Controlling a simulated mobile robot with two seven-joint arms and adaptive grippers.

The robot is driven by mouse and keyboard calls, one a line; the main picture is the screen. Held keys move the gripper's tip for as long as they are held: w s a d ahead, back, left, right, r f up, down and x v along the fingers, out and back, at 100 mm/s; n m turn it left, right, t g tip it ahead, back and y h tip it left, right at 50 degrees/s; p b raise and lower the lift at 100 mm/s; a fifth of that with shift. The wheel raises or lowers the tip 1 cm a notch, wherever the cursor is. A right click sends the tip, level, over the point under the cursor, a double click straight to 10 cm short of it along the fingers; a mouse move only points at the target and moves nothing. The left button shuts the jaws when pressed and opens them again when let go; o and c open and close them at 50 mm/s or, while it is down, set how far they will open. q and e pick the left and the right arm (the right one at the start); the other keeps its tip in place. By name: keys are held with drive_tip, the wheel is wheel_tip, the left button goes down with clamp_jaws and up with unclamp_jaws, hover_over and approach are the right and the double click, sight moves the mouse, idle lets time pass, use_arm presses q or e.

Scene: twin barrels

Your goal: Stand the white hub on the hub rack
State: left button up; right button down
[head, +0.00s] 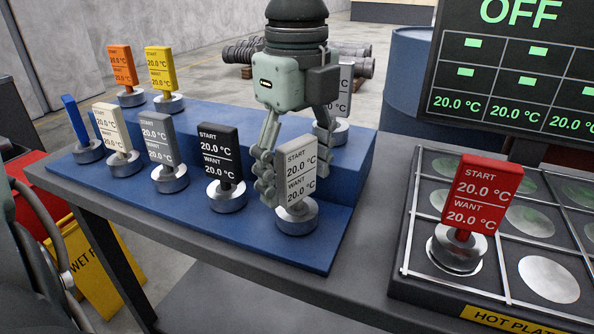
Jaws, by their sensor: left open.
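The white hub (298,172), a pale plate on a round metal base, stands upright on the lower front step of the blue hub rack (215,248), at its right end. Its plate reads START 20.0 °C, WANT 20.0 °C. My left gripper (295,166) points down at it from above, with one finger at the plate's left edge and the other behind its right edge. The gripper is open; I cannot tell whether a finger touches the plate. My right gripper is not in view.
A black hub (221,168), grey hub (160,147), cream hub (114,138) and blue hub (78,127) share the front step. Yellow (162,72) and orange (123,70) hubs stand behind, and another pale hub is partly hidden by my gripper. A red hub (478,195) stands on the hot plate (412,275).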

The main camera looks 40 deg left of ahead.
use_arm(q)
drive_tip(key=shift+r, duration=0.1)
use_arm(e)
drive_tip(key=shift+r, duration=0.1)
use_arm(q)
drive_tip(key=shift+w+r, duration=0.1)
drive_tip(key=shift+r, duration=0.7)
wheel_tip(320, 180, up, 10)
drive_tip(key=shift+f, duration=0.15)
drive_tip(key=shift+r, duration=0.45)
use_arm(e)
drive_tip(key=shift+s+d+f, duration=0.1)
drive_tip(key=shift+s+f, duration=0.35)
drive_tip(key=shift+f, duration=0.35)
